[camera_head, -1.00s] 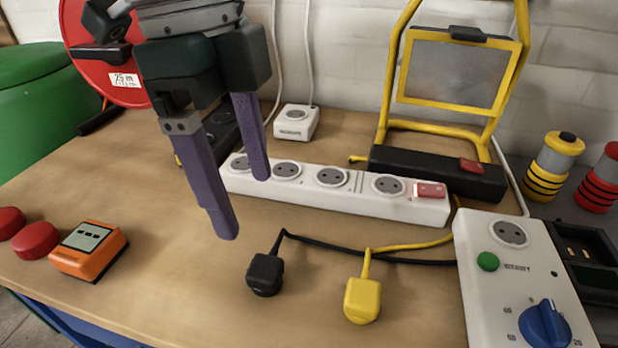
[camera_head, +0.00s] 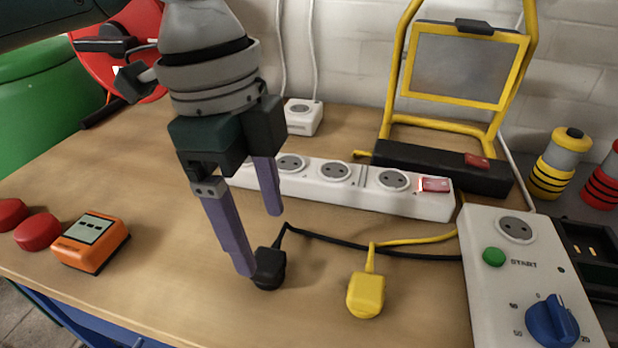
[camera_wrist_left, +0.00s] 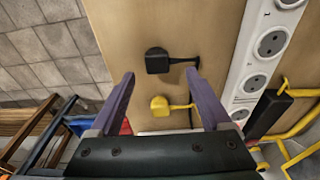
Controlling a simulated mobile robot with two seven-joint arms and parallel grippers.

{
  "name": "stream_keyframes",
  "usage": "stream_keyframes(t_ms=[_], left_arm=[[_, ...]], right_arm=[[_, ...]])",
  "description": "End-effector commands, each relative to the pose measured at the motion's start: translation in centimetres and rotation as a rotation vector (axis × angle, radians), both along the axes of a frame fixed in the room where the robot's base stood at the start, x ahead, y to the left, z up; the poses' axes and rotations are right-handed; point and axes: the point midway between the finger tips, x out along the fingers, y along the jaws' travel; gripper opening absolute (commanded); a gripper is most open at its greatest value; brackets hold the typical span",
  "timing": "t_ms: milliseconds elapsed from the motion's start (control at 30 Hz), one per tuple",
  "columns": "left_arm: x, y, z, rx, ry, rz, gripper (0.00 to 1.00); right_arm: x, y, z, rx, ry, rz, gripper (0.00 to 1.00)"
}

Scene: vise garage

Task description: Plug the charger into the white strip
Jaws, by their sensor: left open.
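A black plug (camera_head: 268,268) with a black cable lies on the bench in front of the white strip (camera_head: 320,199). A yellow plug (camera_head: 366,294) with a yellow cable lies to its right. The strip has a row of round sockets and a red switch at its right end. My left gripper (camera_head: 259,244) is open, fingers pointing down, above and just behind the black plug; one fingertip overlaps the plug's left edge in the head view. In the left wrist view, the black plug (camera_wrist_left: 157,61) shows between and beyond the open fingertips, with the yellow plug (camera_wrist_left: 160,106) nearer. My right gripper is out of view.
A yellow-framed work light (camera_head: 440,160) stands behind the strip. An orange meter (camera_head: 91,242) sits at left.

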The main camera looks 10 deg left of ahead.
Motion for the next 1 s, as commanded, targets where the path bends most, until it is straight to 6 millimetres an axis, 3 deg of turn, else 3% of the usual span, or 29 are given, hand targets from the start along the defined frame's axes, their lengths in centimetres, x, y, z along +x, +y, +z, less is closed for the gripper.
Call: stream_keyframes(t_ms=[100,300,667,1000], left_arm=[[-0.5,0.0,-2.1,0.002,0.004,0.001,0.81],[-0.5,-0.3,-4.2,0.002,0.000,0.000,0.81],[-0.5,-0.3,-4.3,0.001,-0.001,0.000,0.81],[-0.5,-0.3,-4.3,0.001,-0.001,0.000,0.44]], right_arm=[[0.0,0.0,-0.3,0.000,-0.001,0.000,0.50],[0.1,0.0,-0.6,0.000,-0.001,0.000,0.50],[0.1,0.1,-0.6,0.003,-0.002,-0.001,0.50],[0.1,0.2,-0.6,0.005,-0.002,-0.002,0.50]])
